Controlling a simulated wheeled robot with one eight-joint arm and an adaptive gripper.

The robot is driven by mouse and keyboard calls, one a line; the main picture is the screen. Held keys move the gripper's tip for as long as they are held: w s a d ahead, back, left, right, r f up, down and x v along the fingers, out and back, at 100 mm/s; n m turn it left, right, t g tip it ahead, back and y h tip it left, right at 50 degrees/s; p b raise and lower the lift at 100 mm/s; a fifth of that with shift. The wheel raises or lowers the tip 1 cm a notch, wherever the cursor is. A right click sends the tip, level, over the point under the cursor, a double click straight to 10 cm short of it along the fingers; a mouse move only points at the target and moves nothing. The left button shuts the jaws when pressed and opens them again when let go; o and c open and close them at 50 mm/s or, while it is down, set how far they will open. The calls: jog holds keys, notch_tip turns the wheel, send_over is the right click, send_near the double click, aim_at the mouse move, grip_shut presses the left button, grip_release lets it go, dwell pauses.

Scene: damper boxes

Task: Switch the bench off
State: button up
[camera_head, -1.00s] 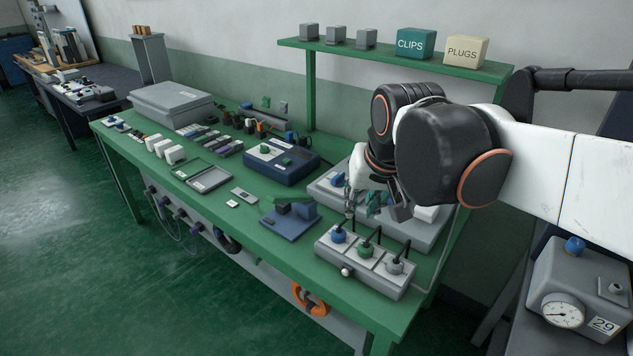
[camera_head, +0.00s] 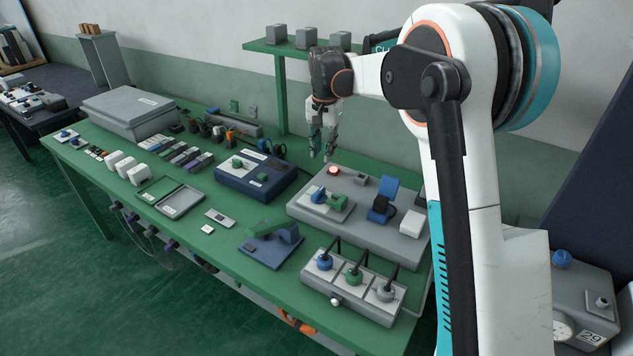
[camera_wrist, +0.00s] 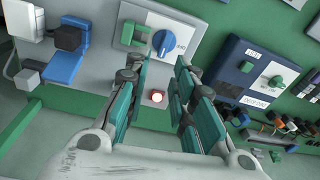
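A grey bench panel (camera_head: 351,229) lies on the right part of the green bench. On it are a blue knob (camera_head: 318,195), a green handle (camera_head: 339,202), a glowing red lamp (camera_head: 333,170) and a blue rocker-like part (camera_head: 385,195) with a dark block. The wrist view shows the blue knob (camera_wrist: 166,43), the green handle (camera_wrist: 128,34), the lit lamp (camera_wrist: 157,96) and the blue part (camera_wrist: 64,65). My gripper (camera_head: 321,156) points down above the panel's far edge, near the lamp. Its fingers (camera_wrist: 159,76) are apart, with nothing between them.
A grey box with blue, green and grey plugs (camera_head: 352,288) stands at the front. A dark blue unit (camera_head: 255,178) lies left of the panel. A white block (camera_head: 412,223) sits at the panel's right end. A green shelf (camera_head: 290,47) stands behind. Small parts crowd the bench's left side.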

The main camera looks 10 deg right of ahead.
aim_at(319, 191)
jog(key=shift+m+g, duration=0.5)
jog(key=shift+m, duration=0.1)
jog(key=w+f+b, duration=0.1)
jog(key=f, duration=0.5)
jog(key=w+f+b, duration=0.1)
jog(key=f, duration=0.5)
jog(key=w+f, duration=0.2)
jog(key=f, duration=0.4)
jog(key=shift+f+b, duration=0.25)
jog(key=shift+b, duration=0.15)
grip_shut()
